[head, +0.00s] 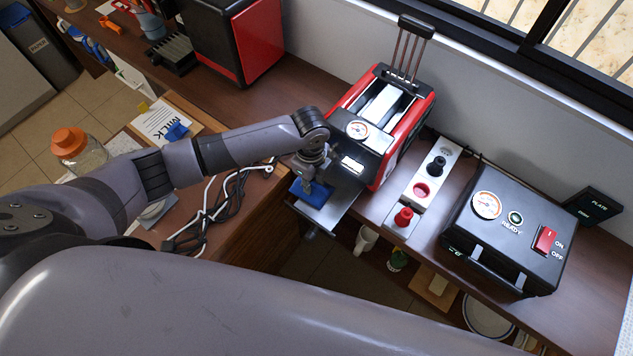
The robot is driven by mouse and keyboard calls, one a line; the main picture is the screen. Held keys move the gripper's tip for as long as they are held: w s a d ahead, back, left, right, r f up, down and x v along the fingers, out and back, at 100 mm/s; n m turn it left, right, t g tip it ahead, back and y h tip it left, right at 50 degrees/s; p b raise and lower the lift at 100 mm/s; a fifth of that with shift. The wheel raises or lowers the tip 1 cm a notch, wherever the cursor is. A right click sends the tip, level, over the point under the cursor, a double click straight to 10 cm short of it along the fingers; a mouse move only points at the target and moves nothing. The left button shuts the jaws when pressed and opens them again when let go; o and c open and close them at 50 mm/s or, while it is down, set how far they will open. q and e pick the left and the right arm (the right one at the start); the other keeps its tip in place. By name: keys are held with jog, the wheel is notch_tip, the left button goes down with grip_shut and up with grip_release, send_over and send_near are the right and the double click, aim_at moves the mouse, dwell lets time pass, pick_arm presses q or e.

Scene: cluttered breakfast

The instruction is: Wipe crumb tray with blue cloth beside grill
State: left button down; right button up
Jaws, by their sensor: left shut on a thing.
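The blue cloth (304,194) is under my left gripper (312,184), which is shut on it. The cloth lies on the grey crumb tray (338,197), toward the tray's left side. The tray sticks out from the front of a red and black toaster-like appliance (400,125) with a round dial. A black grill-like box (510,232) with a dial and a red ON/OFF switch stands to the right. My left gripper's fingertips are small and partly hidden by its wrist. My right gripper is not in view.
A white control strip (428,185) with red and black knobs stands between the appliances. Tangled cables (215,205) lie on the lower wooden surface at left. A jar with an orange lid (75,148) stands at far left. Cups and plates sit on a shelf below the counter.

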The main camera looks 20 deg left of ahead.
pick_arm(q)
jog(key=shift+w+a, duration=0.1)
jog(key=shift+a, duration=0.05)
jog(key=shift+w+a+r, duration=0.1)
jog(key=shift+w+a, duration=0.15)
jog(key=shift+a, duration=0.35)
jog(key=shift+w+a, duration=0.2)
jog(key=shift+a, duration=0.4)
jog(key=shift+w+a, duration=0.1)
jog(key=shift+w+a, duration=0.2)
jog(key=shift+a, duration=0.4)
jog(key=shift+w+a, duration=0.15)
jog(key=shift+a, duration=0.45)
notch_tip(320, 180, up, 4)
jog(key=p, duration=0.4)
jog(key=shift+p, duration=0.4)
